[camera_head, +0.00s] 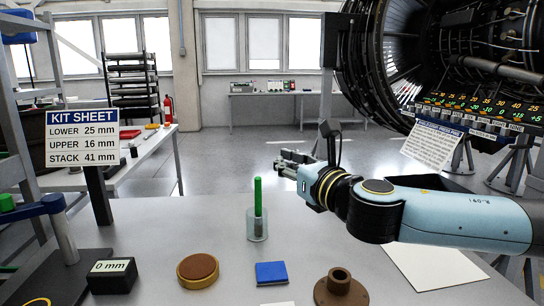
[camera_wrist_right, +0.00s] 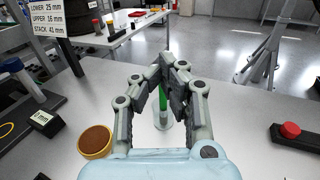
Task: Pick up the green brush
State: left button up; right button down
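The green brush (camera_head: 258,195) stands upright in a clear holder (camera_head: 257,232) on the grey table. Its lower part shows dark through the holder wall. My right gripper (camera_head: 284,160) is to the right of the brush top and a little higher in the head view, apart from it. In the right wrist view, the fingers of my right gripper (camera_wrist_right: 168,68) are spread with a gap between them. The green brush (camera_wrist_right: 162,98) shows through that gap, partly covered by the fingers. Nothing is held. My left gripper is not in view.
A brown round disc (camera_head: 198,270), a blue block (camera_head: 271,273), a brown flanged part (camera_head: 340,288) and a black "0 mm" block (camera_head: 112,275) sit at the table's front. A kit sheet sign (camera_head: 84,138) stands left. A turbofan (camera_head: 440,60) fills the back right. Table around the holder is clear.

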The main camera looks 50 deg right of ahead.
jog(key=shift+v, duration=2.15)
jog(key=shift+c, duration=2.1)
grip_release()
